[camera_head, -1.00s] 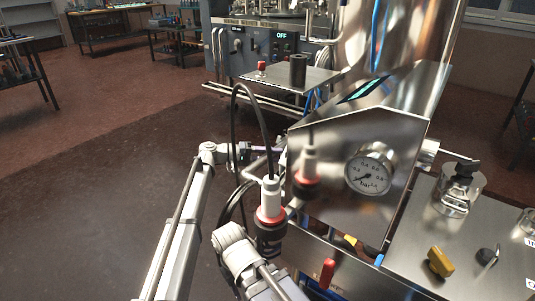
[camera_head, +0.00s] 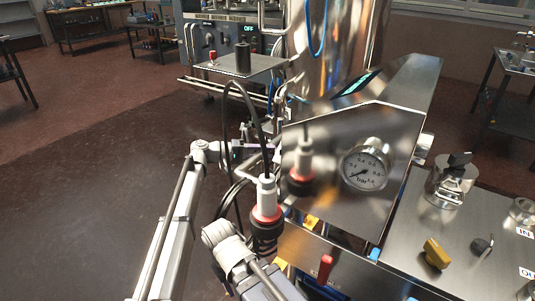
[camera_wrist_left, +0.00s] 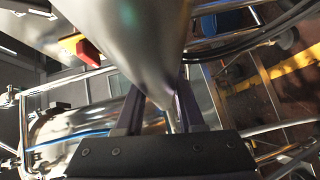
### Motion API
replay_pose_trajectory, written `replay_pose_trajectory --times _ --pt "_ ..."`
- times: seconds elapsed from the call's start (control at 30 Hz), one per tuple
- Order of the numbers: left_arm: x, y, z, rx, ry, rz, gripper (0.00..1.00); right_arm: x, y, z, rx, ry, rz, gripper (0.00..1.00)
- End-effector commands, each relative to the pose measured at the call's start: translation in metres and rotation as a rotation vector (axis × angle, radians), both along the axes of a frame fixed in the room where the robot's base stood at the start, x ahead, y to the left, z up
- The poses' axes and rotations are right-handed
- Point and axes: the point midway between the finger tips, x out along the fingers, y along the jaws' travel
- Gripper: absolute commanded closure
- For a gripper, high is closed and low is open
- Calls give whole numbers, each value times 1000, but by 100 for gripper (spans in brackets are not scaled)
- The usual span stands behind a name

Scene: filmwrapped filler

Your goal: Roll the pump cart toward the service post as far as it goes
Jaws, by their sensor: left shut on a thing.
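The pump cart appears to be the steel unit in front of me, with a sloped housing (camera_head: 345,225), a round pressure gauge (camera_head: 365,168) and a flat deck (camera_head: 450,240) at right. My left gripper (camera_head: 252,150) reaches in at the housing's left side. It is small and partly covered there. In the left wrist view its two dark fingers (camera_wrist_left: 160,110) are shut at what seems to be the cart's handle; a large grey shape hides much of the grip. I cannot tell for certain which thing is the service post. My right gripper is not in view.
A shiny steel column (camera_head: 345,45) stands behind the housing. A grey control panel (camera_head: 225,42) reading OFF and a small shelf (camera_head: 225,68) with a black cylinder (camera_head: 243,58) stand at back left. A red-ringed probe (camera_head: 265,210) with looped cables is close in front. Floor at left is clear.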

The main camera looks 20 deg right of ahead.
Motion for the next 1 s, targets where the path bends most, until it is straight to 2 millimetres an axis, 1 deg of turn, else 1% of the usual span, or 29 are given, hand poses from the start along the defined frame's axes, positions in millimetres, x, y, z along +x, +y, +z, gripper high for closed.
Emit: replay_pose_trajectory --times 0.03,0.2,0.23,0.4,0.5,0.77,0.87,1.0 --pt "2 -1 2 -7 2 6 100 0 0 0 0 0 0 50" --pt "3 -1 2 -7 2 7 100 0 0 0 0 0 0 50" --pt "3 -1 2 -8 2 7 62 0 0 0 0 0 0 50" --pt "2 -1 2 -6 1 5 42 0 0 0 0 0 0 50" --pt "1 -1 1 -4 1 4 33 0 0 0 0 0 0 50" --pt "1 1 1 -3 1 3 33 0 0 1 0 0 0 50" --pt "2 11 3 -3 1 5 33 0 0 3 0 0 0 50" --pt "5 34 7 -3 1 6 33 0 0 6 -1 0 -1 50"
